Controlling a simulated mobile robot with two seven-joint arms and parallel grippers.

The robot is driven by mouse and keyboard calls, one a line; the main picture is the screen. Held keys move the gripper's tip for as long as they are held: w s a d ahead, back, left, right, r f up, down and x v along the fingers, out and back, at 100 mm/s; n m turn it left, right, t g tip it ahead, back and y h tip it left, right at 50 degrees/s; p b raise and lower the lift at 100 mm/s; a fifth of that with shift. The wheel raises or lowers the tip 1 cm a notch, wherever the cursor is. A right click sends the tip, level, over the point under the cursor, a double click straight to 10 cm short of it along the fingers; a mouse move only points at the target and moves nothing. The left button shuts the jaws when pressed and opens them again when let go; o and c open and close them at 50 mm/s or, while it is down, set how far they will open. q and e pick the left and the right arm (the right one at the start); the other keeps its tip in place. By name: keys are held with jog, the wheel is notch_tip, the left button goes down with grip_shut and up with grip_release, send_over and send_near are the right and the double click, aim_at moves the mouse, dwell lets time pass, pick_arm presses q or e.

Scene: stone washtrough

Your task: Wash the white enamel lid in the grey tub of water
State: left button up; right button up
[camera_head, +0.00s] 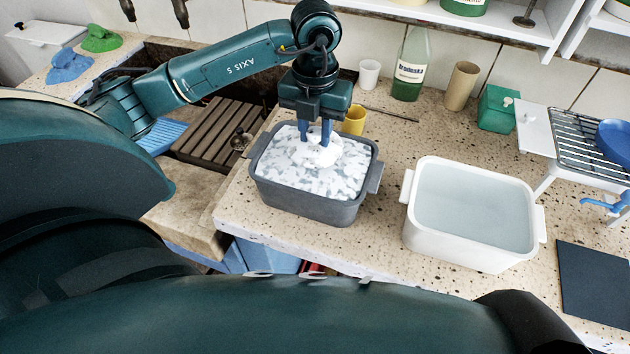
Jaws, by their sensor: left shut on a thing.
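The grey tub (346,213) stands on the speckled counter, filled with water under white suds. My left gripper (314,143) points straight down over it, with its blue fingertips in the foam. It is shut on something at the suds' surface. A white foamy heap (323,155) lies around the fingertips. I cannot tell the white enamel lid apart from this foam; most or all of it is hidden. My right gripper is not in view.
A white tub (474,256) of clear water stands to the right. Behind are a yellow cup (354,120), a green bottle (409,65) and a tan tumbler (461,86). A wire rack (575,135) and a dark mat (594,284) are at far right. The sink (215,130) is left.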

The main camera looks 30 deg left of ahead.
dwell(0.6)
pick_arm(q)
jog(key=shift+r+p, duration=1.45)
jog(key=shift+r, duration=0.6)
